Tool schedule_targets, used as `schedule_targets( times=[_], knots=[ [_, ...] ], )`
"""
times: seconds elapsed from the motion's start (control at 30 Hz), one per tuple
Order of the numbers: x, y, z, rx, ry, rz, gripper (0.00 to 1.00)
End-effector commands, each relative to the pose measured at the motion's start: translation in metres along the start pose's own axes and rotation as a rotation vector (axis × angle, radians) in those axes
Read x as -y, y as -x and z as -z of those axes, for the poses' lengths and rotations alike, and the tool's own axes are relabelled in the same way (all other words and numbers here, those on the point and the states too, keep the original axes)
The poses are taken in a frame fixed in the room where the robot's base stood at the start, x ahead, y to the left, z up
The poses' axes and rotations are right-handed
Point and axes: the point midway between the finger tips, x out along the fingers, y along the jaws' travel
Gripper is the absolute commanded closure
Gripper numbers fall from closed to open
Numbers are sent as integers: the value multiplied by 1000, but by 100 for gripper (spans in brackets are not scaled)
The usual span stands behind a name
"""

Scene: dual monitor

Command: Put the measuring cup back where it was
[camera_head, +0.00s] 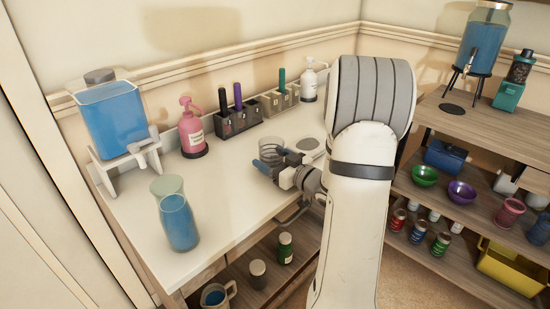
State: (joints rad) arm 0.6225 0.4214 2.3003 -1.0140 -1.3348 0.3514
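A clear, ringed cup (270,148), which looks like a measuring cup, is at the back middle of the white counter. My gripper (268,163), with blue-tipped fingers, is right at the cup's lower near side. The fingers look apart and overlap the cup in the picture. I cannot tell whether they grip it, or whether it rests on the counter. A second jug with a handle (216,297), holding blue liquid, stands on the shelf below. A pale round disc (307,144) lies on the counter right of the cup, partly hidden by my arm.
A blue-filled dispenser (113,118) and a blue-filled carafe (179,222) stand at left. A pink pump bottle (192,130), dark holders (240,118) and a white pump bottle (309,82) line the back wall. The counter's front middle (225,205) is clear. A wooden shelf unit (435,115) stands right.

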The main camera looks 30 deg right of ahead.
Motion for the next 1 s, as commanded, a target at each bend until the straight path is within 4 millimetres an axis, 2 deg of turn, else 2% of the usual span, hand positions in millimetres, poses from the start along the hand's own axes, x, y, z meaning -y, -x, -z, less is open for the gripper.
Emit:
schedule_targets(
  times=[0.1, 0.43, 0.57, 0.8, 1.0],
  knots=[
    [0, 0, 0, 0, 0, 0, 18],
    [0, 2, 6, 0, 0, -1, 18],
    [-2, 24, 5, 0, -1, -5, 18],
    [-2, 78, 5, 1, -1, -5, 18],
    [-1, 108, 4, 1, -1, -3, 18]
  ],
)
